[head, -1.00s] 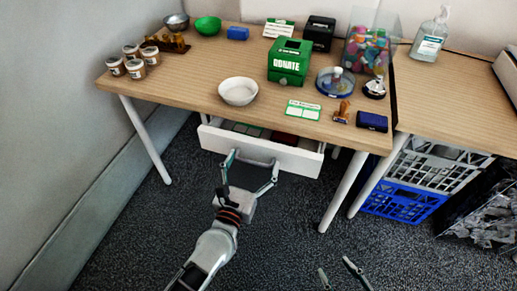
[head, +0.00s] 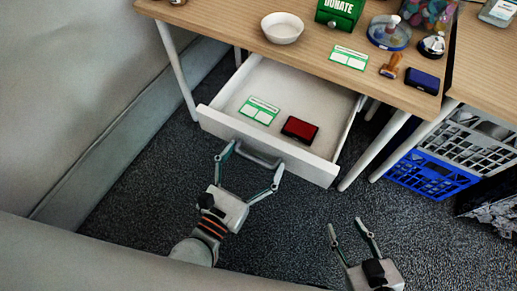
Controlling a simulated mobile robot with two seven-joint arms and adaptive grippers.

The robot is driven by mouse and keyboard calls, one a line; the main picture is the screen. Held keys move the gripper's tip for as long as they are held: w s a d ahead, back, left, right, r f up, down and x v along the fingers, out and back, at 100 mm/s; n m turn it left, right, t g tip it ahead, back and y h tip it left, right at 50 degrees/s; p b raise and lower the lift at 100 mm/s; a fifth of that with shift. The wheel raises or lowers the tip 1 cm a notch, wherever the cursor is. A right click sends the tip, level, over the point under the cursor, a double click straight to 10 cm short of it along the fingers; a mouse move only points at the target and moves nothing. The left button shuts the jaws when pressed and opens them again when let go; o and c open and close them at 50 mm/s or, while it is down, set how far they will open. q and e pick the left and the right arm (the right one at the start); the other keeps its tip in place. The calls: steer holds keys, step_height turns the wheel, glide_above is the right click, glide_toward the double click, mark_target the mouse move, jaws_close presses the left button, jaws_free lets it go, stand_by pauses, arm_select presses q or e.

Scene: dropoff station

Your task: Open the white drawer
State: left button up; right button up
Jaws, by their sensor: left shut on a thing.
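The white drawer (head: 228,125) under the wooden table is pulled out a long way, with its inside showing. A green-and-white card (head: 259,110) and a dark-red pad (head: 300,129) lie in it. The grey bar handle (head: 258,154) is on the drawer's front. My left gripper (head: 248,170) is at the handle, its two fingers at the handle's ends, shut on it. My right gripper (head: 350,228) is open and empty, above the carpet to the right and below the drawer, apart from it.
The wooden table (head: 225,22) carries a white bowl (head: 282,27), a green donation box (head: 339,10), a stamp (head: 391,66) and a dark blue pad (head: 422,80). Table leg (head: 375,150) stands right of the drawer. Crates (head: 440,170) stand further right. Carpet in front is clear.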

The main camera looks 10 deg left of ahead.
arm_select(q)
steer(key=shift+s+d, duration=0.1)
steer(key=shift+s, duration=0.05)
arm_select(e)
steer(key=shift+s+f, duration=0.1)
arm_select(q)
steer(key=o, duration=1.3)
steer(key=v, duration=0.7)
steer(key=shift+s, duration=0.2)
arm_select(e)
steer(key=shift+s+f, duration=0.1)
steer(key=shift+f, duration=0.05)
arm_select(q)
steer(key=shift+r, duration=0.1)
